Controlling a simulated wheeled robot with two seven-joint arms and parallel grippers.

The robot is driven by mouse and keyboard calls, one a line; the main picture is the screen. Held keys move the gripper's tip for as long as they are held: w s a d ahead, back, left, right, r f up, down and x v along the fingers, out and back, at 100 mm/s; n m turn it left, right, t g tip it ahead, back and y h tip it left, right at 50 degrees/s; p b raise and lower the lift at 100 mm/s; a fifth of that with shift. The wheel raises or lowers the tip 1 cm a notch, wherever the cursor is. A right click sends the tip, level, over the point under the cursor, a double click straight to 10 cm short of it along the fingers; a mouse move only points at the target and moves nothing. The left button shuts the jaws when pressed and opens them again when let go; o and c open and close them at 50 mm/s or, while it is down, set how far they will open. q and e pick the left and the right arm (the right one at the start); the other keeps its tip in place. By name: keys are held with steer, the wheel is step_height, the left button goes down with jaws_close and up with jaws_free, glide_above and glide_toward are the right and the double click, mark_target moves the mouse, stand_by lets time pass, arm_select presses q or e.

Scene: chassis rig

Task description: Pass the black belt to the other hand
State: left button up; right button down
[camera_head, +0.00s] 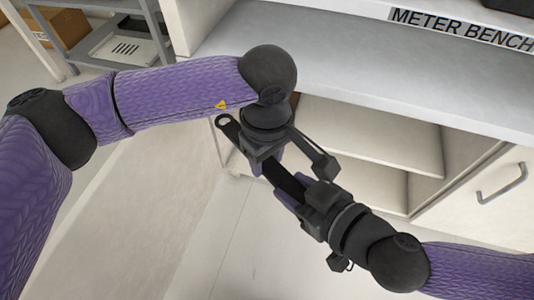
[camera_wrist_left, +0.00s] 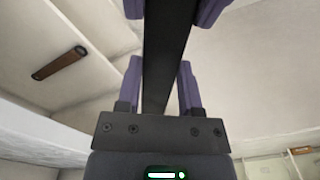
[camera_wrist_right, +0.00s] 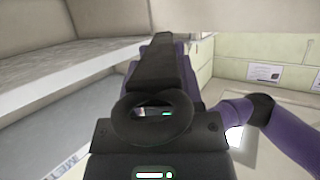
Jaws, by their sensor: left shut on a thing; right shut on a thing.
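The black belt (camera_head: 287,182) runs as a strip between my two grippers, which face each other closely. Its looped end (camera_head: 226,123) sticks out past my left gripper in the head view. My left gripper (camera_head: 271,163) is shut on the belt; the strip passes between its purple fingers in the left wrist view (camera_wrist_left: 163,75). My right gripper (camera_head: 294,191) is also shut on the belt, lower and to the right. In the right wrist view the loop (camera_wrist_right: 153,118) appears in front of the camera, with the strip (camera_wrist_right: 152,65) behind it. The gripped parts are partly hidden.
The grey bench top (camera_head: 350,65) labelled METER BENCH lies behind my grippers, with open shelves (camera_head: 370,140) and a handled cabinet door (camera_head: 485,205) below. A metal rack (camera_head: 110,40) with a box (camera_head: 62,25) stands at the upper left. The floor (camera_head: 215,260) below is clear.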

arm_select(q)
jaws_close()
arm_select(e)
steer(key=shift+c, duration=0.8)
jaws_free()
steer(key=s+d+f+n+h, duration=0.1)
steer(key=s+d+f+h, duration=0.1)
steer(key=d+f, duration=0.35)
steer(key=s+a+f+n+y, duration=0.25)
steer(key=a+y, duration=0.35)
steer(key=a, duration=0.3)
steer(key=s+d+f+m+g+h, duration=0.35)
steer(key=s+f, duration=0.25)
steer(key=f, duration=0.4)
steer(key=s+d+f+m+g+h, duration=0.3)
steer(key=s+d+f+g+h, duration=0.1)
steer(key=s+d, duration=0.5)
steer(key=s+d+f+m+g+h, duration=0.3)
steer(key=s+d+f+g+h, duration=0.1)
steer(key=s+d+h, duration=0.3)
steer(key=s+d+f, duration=0.1)
steer(key=s+d, duration=0.1)
steer(key=s, duration=0.2)
steer(key=shift+d+f, duration=0.25)
steer(key=shift+f, duration=0.1)
